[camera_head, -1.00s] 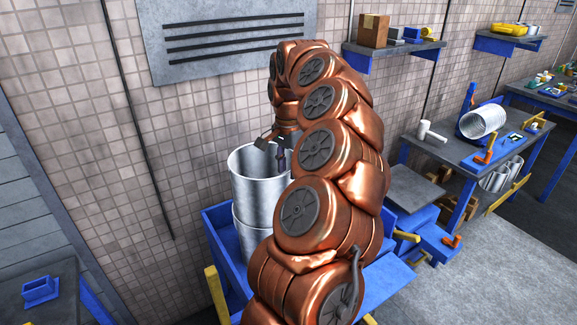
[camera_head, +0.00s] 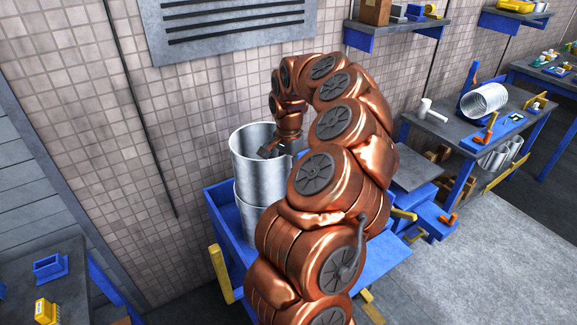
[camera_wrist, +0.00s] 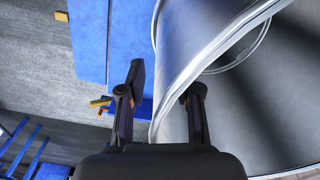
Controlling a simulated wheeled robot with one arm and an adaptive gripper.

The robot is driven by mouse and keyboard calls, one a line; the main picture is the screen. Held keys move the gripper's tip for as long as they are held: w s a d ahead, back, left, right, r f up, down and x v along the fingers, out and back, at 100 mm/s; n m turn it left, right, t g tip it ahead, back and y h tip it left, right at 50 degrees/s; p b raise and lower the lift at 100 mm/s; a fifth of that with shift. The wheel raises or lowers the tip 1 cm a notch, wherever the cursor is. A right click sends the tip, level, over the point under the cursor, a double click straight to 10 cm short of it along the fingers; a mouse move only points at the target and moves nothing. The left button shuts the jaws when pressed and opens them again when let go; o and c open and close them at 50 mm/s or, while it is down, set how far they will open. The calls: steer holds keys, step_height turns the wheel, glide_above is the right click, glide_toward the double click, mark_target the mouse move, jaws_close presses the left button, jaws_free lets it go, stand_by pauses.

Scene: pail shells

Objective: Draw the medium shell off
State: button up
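A tall shiny metal shell (camera_head: 254,165) stands upright at the top of a stack, nested in or resting on another metal shell (camera_head: 248,215) below; I cannot tell which. My gripper (camera_head: 275,149) reaches down at the upper shell's rim, partly hidden by my arm. In the wrist view, my gripper (camera_wrist: 162,92) has its two dark fingers spread apart. The shell's wall and bright rim (camera_wrist: 215,55) pass between them, the left finger outside and the right finger over the interior. I see no clear contact. Which shell is the medium one is not clear.
A blue cart (camera_head: 222,240) holds the stack close to the tiled wall. On the right, a bench (camera_head: 440,150) carries a lying metal cylinder (camera_head: 486,98) and tools. A dark table (camera_head: 75,290) with small parts is at lower left. Open floor (camera_head: 500,235) lies right.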

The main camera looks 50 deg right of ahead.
steer(key=shift+c, duration=0.2)
jaws_close()
stand_by(0.4)
